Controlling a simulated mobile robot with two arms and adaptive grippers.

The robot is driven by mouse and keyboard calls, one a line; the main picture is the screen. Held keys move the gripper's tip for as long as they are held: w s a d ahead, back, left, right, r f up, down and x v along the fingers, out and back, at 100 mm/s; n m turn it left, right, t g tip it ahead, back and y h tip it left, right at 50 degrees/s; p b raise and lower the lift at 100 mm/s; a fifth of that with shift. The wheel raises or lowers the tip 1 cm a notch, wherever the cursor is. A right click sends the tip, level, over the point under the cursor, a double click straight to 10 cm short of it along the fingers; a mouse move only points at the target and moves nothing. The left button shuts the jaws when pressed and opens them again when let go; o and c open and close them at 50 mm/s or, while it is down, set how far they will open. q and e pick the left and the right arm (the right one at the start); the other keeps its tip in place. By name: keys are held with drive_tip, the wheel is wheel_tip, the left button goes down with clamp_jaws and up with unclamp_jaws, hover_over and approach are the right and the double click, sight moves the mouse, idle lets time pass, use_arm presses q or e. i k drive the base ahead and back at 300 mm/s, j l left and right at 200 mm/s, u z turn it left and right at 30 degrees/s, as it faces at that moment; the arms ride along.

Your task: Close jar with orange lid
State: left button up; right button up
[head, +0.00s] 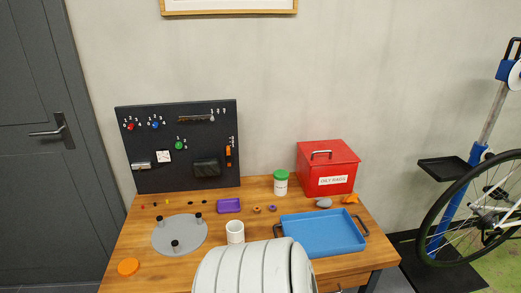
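The orange lid (128,267) lies flat on the wooden table (150,235) at the front left. A white open jar (235,232) stands upright near the middle of the table, with no lid on it. Another white jar with a green lid (281,183) stands farther back, left of the red box. Neither of my grippers shows in the head view.
A grey round plate (180,246) with black pegs lies between the orange lid and the open jar. The table's front middle is hidden.

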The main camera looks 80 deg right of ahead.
sight(236, 229)
drive_tip(key=z, duration=3.4)
